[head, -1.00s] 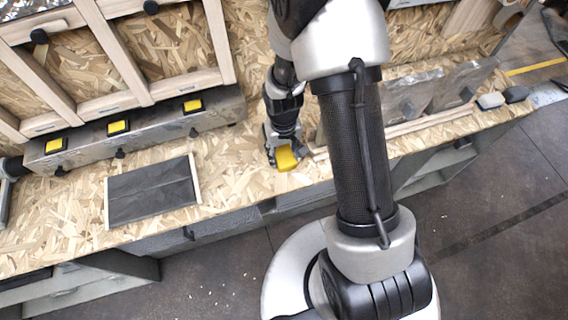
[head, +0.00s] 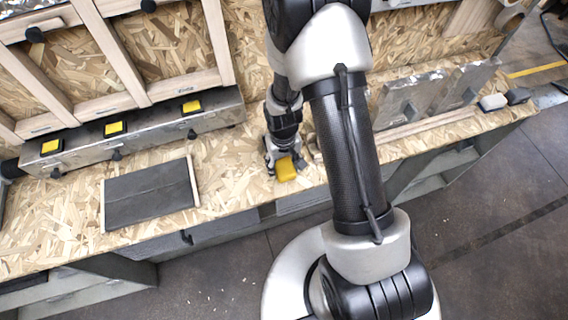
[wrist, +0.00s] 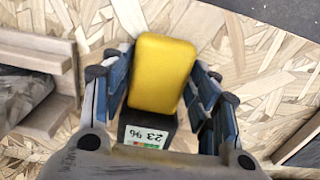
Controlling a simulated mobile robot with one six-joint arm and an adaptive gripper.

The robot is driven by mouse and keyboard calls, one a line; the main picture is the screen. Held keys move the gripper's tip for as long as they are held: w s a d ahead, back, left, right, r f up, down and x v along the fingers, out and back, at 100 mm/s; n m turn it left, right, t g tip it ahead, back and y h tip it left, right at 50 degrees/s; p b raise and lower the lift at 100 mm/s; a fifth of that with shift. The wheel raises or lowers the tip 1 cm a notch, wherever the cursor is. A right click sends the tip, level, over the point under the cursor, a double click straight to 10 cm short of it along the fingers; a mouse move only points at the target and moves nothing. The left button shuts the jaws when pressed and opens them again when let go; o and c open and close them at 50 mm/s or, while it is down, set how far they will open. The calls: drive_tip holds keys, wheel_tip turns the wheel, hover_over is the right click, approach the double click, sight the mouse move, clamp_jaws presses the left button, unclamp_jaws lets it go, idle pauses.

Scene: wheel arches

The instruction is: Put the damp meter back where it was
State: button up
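The damp meter (wrist: 162,70) has a yellow body and a dark lower part with a small numeric display. My gripper (wrist: 160,92) has its blue-sided fingers against both sides of it in the wrist view. In the head view the yellow end of the meter (head: 286,170) shows at the tip of my gripper (head: 281,161), over the front part of the chipboard bench (head: 232,185). I cannot tell whether the meter touches the bench surface or hangs just above it.
A dark grey mat (head: 151,195) lies to the left on the bench. Behind it runs a metal rail (head: 150,122) with several yellow squares. Bare chipboard lies between mat and gripper.

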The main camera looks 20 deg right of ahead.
drive_tip(key=shift+o, duration=1.3)
drive_tip(key=shift+r, duration=0.1)
wheel_tip(320, 180, up, 22)
drive_tip(key=s+t+p, duration=0.1)
drive_tip(key=p, duration=0.3)
drive_tip(key=s+r+t, duration=0.3)
drive_tip(key=s+r, duration=1.3)
drive_tip(key=r, duration=0.1)
drive_tip(key=shift+s+a+t, duration=0.15)
drive_tip(key=shift+a+t, duration=0.05)
drive_tip(key=shift+t, duration=0.1)
